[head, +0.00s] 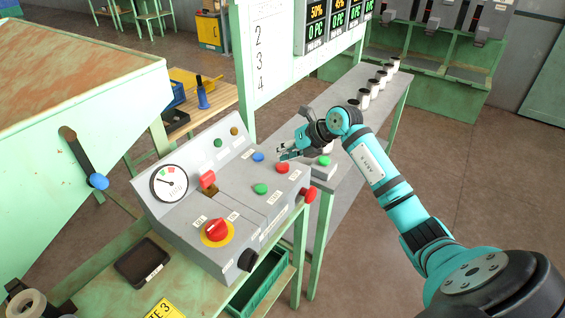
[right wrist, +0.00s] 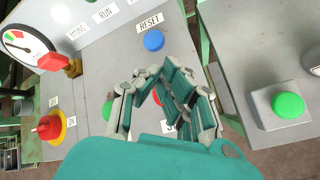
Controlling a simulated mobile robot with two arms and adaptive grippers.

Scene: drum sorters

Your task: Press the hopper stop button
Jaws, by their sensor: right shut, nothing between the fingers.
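The grey control panel (head: 235,185) stands on a green bench, with labelled buttons on its sloped face. A red button (head: 282,168) sits on its right part, beside a blue button (head: 258,157) and a green button (head: 261,189). The label on the red button is too small to read in the head view. My right gripper (head: 284,153) is shut and empty, just above and behind the red button. In the right wrist view my gripper (right wrist: 155,82) covers that part of the panel. The blue button (right wrist: 154,40), labelled RESET, shows past the fingers. My left gripper is not in view.
A separate box with a green button (head: 324,161) is close right of my gripper.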

